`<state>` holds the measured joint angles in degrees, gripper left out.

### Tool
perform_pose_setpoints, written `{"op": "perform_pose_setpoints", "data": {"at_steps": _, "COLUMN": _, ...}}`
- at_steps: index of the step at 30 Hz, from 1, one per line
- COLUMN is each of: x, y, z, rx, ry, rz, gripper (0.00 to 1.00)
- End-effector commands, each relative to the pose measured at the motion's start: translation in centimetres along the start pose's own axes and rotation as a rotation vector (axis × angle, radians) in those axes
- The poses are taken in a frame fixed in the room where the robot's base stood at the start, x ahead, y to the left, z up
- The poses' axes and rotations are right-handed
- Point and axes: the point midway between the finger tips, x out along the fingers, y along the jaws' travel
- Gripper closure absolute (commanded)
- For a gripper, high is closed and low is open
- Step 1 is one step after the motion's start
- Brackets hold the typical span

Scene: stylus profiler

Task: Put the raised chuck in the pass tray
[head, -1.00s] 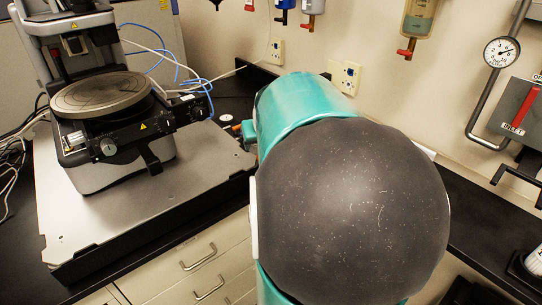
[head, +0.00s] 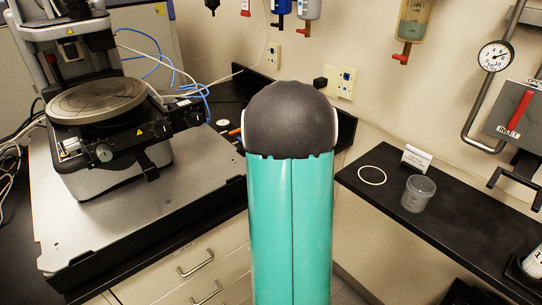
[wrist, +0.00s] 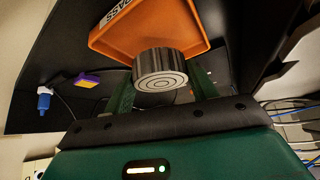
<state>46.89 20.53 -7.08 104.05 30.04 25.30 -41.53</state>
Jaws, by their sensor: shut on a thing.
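The chuck (wrist: 160,72) is a short, dark metal cylinder with a ridged side and concentric rings on the face towards me. In the wrist view my gripper (wrist: 163,84) is shut on it, with one green finger on each side. The orange pass tray (wrist: 150,25), with partly cut-off lettering, shows just beyond the chuck. The chuck overlaps the tray's near edge in the picture; I cannot tell whether they touch. In the head view my arm hides the gripper and chuck, and a small orange bit shows at the arm's left edge.
The profiler with its round stage (head: 97,98) stands on a grey plate at left. On the right black bench (head: 460,212) are a white ring (head: 372,175), a clear cup (head: 418,194) and a small white card (head: 416,157). A gauge and a red-levered valve are on the wall.

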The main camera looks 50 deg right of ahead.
Motion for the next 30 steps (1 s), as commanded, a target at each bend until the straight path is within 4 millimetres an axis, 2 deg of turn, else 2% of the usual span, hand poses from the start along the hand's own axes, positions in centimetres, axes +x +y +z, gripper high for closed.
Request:
{"op": "perform_pose_setpoints", "data": {"at_steps": 5, "x": 2.0, "y": 0.0, "z": 1.6, "rx": 0.001, "ry": -0.002, "rz": 0.0, "gripper": 0.97}}
{"op": "perform_pose_setpoints", "data": {"at_steps": 16, "x": 2.4, "y": 0.0, "z": 1.8, "rx": 0.0, "ry": -0.001, "rz": 0.001, "gripper": 0.97}}
{"op": "perform_pose_setpoints", "data": {"at_steps": 17, "x": 2.4, "y": 0.0, "z": 1.8, "rx": 0.0, "ry": -0.001, "rz": 0.001, "gripper": 0.37}}
{"op": "perform_pose_setpoints", "data": {"at_steps": 19, "x": 2.3, "y": 0.0, "z": 1.8, "rx": 0.0, "ry": -0.001, "rz": 0.001, "gripper": 0.23}}
{"op": "perform_pose_setpoints", "data": {"at_steps": 20, "x": 2.3, "y": 0.0, "z": 1.8, "rx": 0.0, "ry": -0.001, "rz": 0.001, "gripper": 0.21}}
{"op": "perform_pose_setpoints", "data": {"at_steps": 30, "x": 2.0, "y": -0.1, "z": 1.5, "rx": -0.001, "ry": 0.0, "rz": 0.0, "gripper": 0.21}}
